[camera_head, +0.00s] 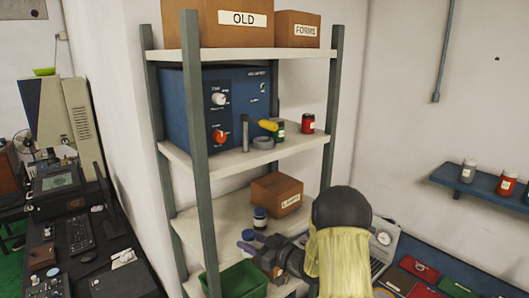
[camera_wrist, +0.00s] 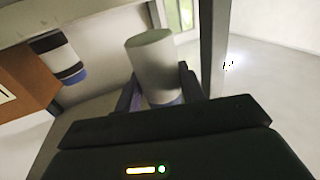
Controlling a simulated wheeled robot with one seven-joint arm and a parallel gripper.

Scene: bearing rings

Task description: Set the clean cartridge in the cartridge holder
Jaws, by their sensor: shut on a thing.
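My gripper (camera_wrist: 158,88) is shut on a pale grey cylinder (camera_wrist: 150,52) with a bluish lower end, seen between the fingers in the wrist view. It is probably the cartridge; I cannot tell whether it is clean. I cannot make out a cartridge holder.
The shelf rack (camera_head: 198,150) has posts close to my arm. A cardboard box (camera_head: 277,194) stands on the lower shelf, and a green bin (camera_head: 238,281) sits below my gripper. A blue instrument (camera_head: 180,110) and small items fill the shelf above.

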